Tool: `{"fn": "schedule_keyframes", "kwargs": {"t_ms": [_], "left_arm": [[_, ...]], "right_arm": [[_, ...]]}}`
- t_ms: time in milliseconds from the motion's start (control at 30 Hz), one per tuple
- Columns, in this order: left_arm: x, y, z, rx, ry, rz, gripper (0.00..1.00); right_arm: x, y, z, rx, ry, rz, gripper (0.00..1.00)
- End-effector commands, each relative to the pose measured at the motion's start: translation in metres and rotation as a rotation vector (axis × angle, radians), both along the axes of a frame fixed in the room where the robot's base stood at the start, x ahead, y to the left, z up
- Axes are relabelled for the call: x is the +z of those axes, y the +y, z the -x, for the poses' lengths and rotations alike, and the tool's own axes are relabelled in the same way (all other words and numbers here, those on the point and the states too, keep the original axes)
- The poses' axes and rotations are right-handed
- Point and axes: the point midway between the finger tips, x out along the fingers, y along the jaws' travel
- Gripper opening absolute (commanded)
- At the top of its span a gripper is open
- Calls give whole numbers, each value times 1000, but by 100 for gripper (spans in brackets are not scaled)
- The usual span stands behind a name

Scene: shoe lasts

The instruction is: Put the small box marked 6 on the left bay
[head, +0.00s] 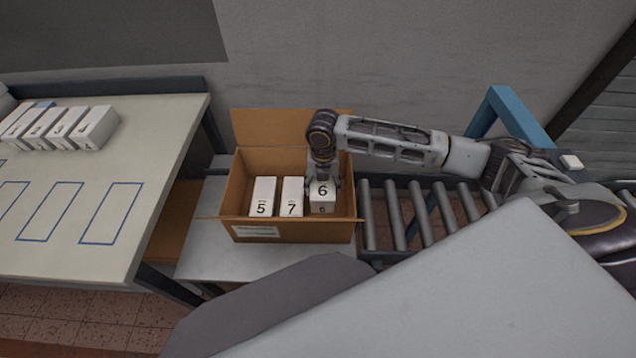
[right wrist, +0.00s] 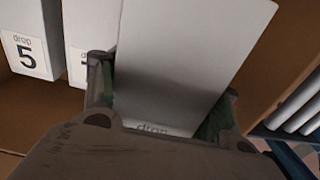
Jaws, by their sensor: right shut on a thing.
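The small white box marked 6 (head: 322,197) is inside the open cardboard box, at its right side. My right gripper (head: 322,182) reaches down into the carton from above and is shut on this box. In the right wrist view the white box (right wrist: 185,60) sits between the two fingers (right wrist: 160,105), with part of its "drop" label showing at the bottom. The table at left (head: 150,150) has several blue-outlined bays; the leftmost ones are cut by the picture edge. My left gripper is not in view.
The cardboard box (head: 290,231) also holds white boxes marked 5 (head: 263,196) and 7 (head: 292,196). Several white boxes (head: 95,128) stand at the back of the left table. A roller conveyor (head: 420,215) lies right of the carton. Three visible outlined bays look empty.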

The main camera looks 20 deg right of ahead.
Motion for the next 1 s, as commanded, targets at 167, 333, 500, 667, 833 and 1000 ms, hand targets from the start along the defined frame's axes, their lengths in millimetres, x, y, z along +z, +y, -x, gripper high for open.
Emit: {"fn": "schedule_keyframes", "kwargs": {"t_ms": [167, 333, 500, 667, 833, 1000], "left_arm": [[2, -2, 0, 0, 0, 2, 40], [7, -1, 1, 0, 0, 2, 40], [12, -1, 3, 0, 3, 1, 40], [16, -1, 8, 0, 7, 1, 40], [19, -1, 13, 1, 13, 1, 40], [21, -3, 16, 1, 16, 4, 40]], "right_arm": [[3, 0, -1, 0, 0, -1, 34], [11, 0, -3, 0, 0, -1, 34], [19, -2, -6, -2, 0, 0, 34], [27, -4, -10, -5, -1, 0, 34], [33, -5, -13, -8, -1, 0, 34], [38, -7, -15, -10, -1, 0, 34]]}}
